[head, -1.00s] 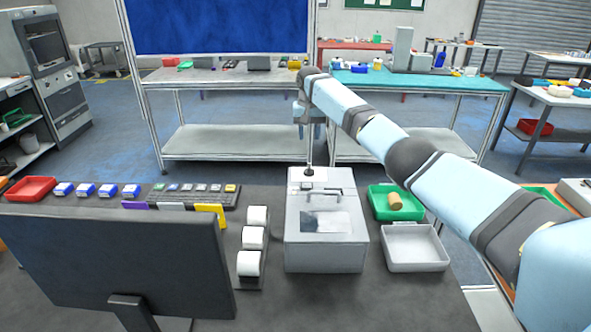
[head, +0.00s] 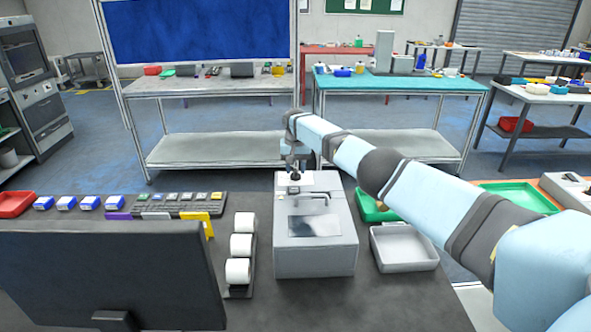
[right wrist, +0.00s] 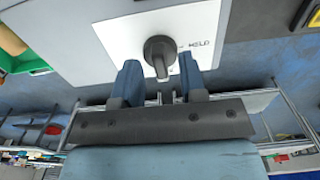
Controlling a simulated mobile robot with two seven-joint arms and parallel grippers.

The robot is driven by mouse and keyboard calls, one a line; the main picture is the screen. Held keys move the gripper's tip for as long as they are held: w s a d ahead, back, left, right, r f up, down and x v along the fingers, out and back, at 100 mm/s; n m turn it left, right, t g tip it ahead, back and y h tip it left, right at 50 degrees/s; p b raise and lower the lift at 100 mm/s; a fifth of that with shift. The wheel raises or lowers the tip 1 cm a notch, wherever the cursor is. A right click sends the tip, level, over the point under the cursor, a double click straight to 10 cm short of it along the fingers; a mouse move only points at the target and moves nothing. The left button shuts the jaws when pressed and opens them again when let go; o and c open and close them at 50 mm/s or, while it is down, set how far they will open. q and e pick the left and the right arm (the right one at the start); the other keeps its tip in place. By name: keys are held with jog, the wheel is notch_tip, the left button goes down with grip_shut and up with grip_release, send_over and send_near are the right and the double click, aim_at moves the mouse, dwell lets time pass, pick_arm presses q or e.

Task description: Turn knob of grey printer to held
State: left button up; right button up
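The grey printer (head: 315,250) stands on the dark desk, with a handle and a dark panel on its top. Its dark knob (right wrist: 160,50) sits on a white plate (right wrist: 115,32) in the right wrist view; a "HELD" label (right wrist: 199,44) is printed to the right of the knob. My right gripper (head: 295,176) is at the printer's far end. In the right wrist view the gripper (right wrist: 160,72) is open, one blue finger to each side of the knob, with gaps visible. Contact cannot be told. My left gripper is not in view.
White rolls (head: 241,245) stand left of the printer. A white tray (head: 404,262) and a green tray (head: 372,208) are at its right, close under my right arm. A monitor (head: 110,270) fills the front left. A keyboard (head: 180,203) lies behind it.

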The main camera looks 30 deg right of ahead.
jog(key=shift+f, duration=0.4)
grip_shut()
